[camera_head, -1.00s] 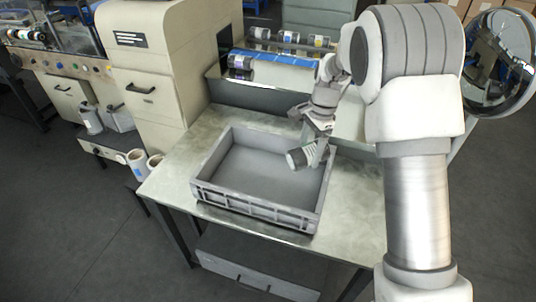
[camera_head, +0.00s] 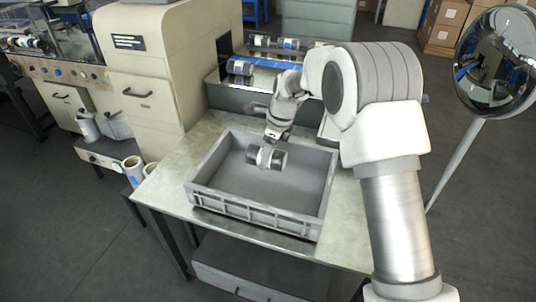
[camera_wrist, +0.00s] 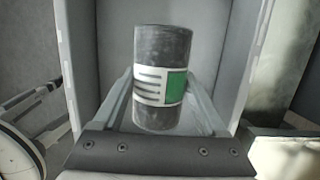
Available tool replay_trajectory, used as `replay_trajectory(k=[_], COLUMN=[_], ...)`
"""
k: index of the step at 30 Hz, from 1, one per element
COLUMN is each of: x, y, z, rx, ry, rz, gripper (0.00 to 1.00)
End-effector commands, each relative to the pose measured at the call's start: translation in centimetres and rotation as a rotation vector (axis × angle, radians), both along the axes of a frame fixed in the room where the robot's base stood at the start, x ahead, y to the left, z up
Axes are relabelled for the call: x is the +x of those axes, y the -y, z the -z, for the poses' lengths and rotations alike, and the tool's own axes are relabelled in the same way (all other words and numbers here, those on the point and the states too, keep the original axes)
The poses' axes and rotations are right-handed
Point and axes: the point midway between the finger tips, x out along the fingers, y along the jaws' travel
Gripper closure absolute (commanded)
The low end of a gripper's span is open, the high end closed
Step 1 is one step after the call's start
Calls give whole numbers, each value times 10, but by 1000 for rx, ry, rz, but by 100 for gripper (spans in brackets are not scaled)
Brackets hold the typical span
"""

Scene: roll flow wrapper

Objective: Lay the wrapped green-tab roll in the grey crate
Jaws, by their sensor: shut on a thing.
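The green-tab roll (camera_wrist: 162,52) is a dark grey cylinder with a white label that has grey lines and a green tab. It stands out in the wrist view between the two fingers of my gripper (camera_wrist: 160,108), which is shut on it. In the head view the roll (camera_head: 266,157) is held level over the inside of the grey crate (camera_head: 262,217). I cannot tell whether it touches the crate floor. My gripper (camera_head: 272,142) comes down on it from behind. The crate is open and looks otherwise empty.
The crate stands on a pale worktable (camera_head: 165,186). A beige machine (camera_head: 150,75) is at the left. Behind the crate a blue conveyor (camera_head: 280,63) carries several rolls. White containers (camera_head: 133,168) stand at the table's left. A round mirror (camera_head: 497,62) is at the right.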

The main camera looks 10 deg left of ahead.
Motion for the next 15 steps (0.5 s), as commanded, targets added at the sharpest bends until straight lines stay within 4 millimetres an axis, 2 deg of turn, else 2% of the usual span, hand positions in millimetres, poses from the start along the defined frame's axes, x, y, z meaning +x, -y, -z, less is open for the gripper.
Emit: replay_trajectory(k=[1,9,15], x=[0,0,0], y=[0,0,0], z=[9,46,68], rx=[1,1,1], ry=[0,0,0], rz=[0,0,0], gripper=[100,100,100])
